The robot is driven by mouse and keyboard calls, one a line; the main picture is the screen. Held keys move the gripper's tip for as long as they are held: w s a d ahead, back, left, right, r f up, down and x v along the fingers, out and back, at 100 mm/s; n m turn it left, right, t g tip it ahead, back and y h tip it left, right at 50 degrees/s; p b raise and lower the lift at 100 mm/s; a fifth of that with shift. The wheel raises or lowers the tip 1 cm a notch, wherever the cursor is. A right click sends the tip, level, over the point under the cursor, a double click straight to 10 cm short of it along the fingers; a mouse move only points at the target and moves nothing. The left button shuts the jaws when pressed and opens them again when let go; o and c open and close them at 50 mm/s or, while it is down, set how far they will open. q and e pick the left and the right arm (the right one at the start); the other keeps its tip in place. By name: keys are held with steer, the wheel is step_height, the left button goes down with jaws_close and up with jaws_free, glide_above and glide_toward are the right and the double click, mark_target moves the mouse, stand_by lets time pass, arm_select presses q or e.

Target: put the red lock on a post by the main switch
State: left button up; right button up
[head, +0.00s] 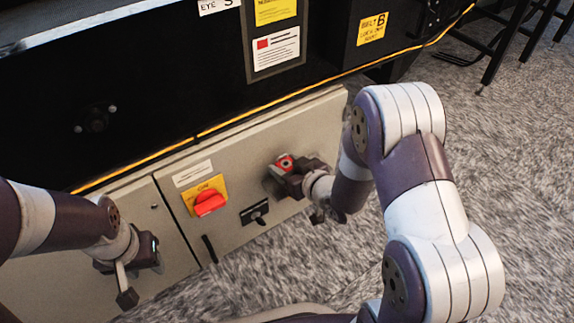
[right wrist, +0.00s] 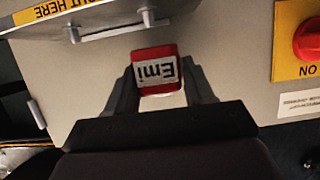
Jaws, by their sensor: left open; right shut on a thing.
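The red lock (head: 284,162) is held in front of the grey cabinet's panel, to the right of the main switch. My right gripper (head: 283,172) is shut on it. In the right wrist view the lock (right wrist: 155,72) sits between the two fingers, its white label facing the camera. The main switch (head: 209,203) is a red knob on a yellow plate. In the right wrist view a metal bar with two round-ended posts (right wrist: 110,28) lies just beyond the lock, apart from it in the picture. My left gripper (head: 126,283) is open and empty at the lower left.
The grey cabinet (head: 240,170) stands under a black machine body. A black fitting (head: 254,212) and a dark handle (head: 209,249) are on its front. A yellow label (right wrist: 60,10) is beside the bar. Speckled floor (head: 260,275) is free in front.

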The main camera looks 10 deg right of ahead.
steer(key=shift+s+f+b, duration=0.15)
steer(key=shift+f+b, duration=0.8)
steer(key=shift+f, duration=0.5)
steer(key=shift+f, duration=0.2)
steer(key=o, duration=1.2)
